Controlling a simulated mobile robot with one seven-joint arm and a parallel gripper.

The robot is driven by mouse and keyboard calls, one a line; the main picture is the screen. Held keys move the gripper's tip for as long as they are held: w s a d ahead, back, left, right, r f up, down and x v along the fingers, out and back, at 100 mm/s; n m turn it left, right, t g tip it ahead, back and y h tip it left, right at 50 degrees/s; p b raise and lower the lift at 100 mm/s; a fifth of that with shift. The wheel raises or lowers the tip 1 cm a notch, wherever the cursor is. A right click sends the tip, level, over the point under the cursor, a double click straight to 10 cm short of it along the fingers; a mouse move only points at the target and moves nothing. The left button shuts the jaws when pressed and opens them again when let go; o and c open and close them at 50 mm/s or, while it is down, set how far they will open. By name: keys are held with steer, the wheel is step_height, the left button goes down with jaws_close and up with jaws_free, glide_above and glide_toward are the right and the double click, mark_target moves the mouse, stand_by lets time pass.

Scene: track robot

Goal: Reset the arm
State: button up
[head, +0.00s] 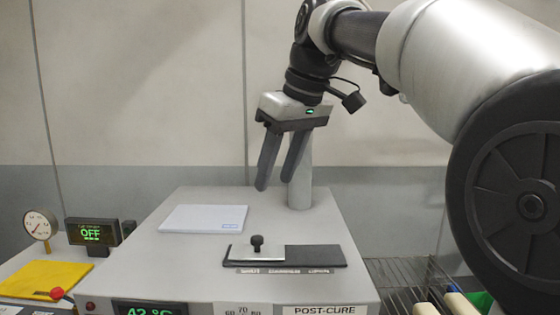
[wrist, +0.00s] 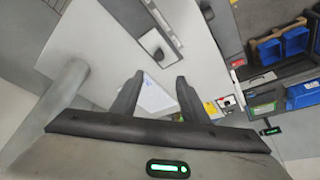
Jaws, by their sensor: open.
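My gripper (head: 276,178) hangs above the grey cabinet top, fingers pointing down and spread apart with nothing between them. My arm comes in from the upper right in the head view. In the wrist view my gripper (wrist: 158,90) is also open, and a white flat pad (wrist: 155,98) shows beyond the fingers. A grey post (head: 300,180) stands on the cabinet behind my gripper, seen partly past the right finger. I cannot tell the exact gap between finger and post.
The cabinet (head: 180,265) carries a white pad (head: 203,218) and a dark slot with a sliding plate (head: 262,254) and black knob (head: 257,242). Left are a dial gauge (head: 40,225), a display reading OFF (head: 92,232) and a yellow cloth-like item (head: 45,278). A wire rack (head: 405,275) is at right.

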steer(key=shift+v, duration=0.8)
steer(key=s+d+f+m+t+h, duration=0.1)
steer(key=s+d+f+m, duration=0.3)
steer(key=s+d+f, duration=0.3)
steer(key=s+d+f+m+t+h, duration=0.1)
steer(key=s+d+f+m, duration=0.4)
steer(key=s+f, duration=0.8)
step_height(320, 180, down, 2)
steer(key=d+h, duration=0.1)
steer(key=d, duration=0.1)
steer(key=shift+s+d, duration=0.3)
steer(key=shift+s, duration=0.1)
steer(key=shift+f, duration=0.1)
